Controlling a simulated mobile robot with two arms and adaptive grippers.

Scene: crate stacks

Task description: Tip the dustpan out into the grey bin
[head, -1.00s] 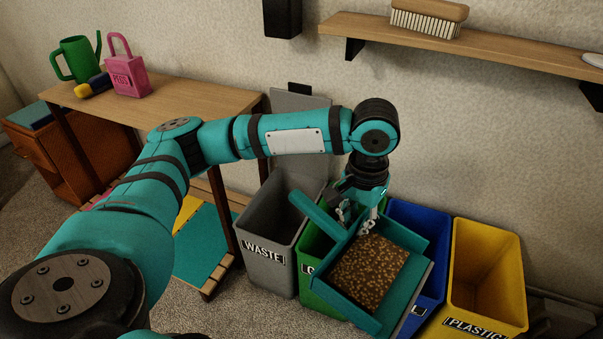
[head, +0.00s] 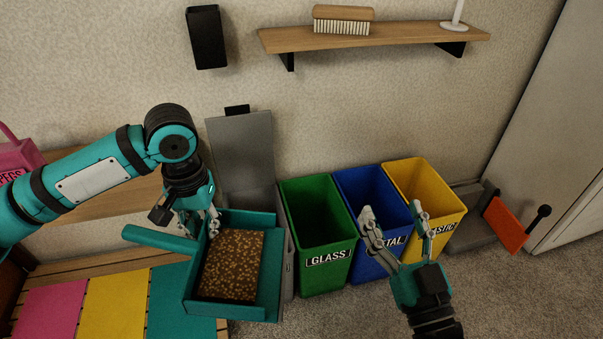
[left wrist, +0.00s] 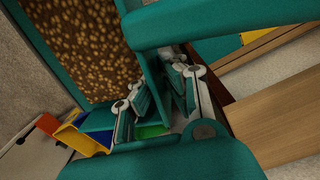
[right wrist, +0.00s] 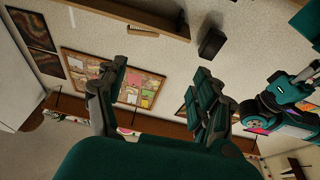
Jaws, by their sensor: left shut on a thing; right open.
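My left gripper (head: 200,225) is shut on the teal dustpan (head: 272,262) at its back edge, near the handle (head: 158,238). The dustpan is held up roughly level and carries a brown speckled mass (head: 232,262), also seen in the left wrist view (left wrist: 90,45). The grey bin (head: 289,262) is mostly hidden behind and below the dustpan; its lid (head: 243,150) stands raised against the wall. In the head view the dustpan overlaps the bin; its height above it is hard to tell. My right gripper (head: 395,238) is open and empty, in front of the blue bin.
Open green (head: 325,245), blue (head: 375,215) and yellow (head: 425,190) bins stand in a row to the right of the grey one. A shelf (head: 385,37) with a brush is on the wall above. A slatted bench (head: 70,268) with coloured panels is at left.

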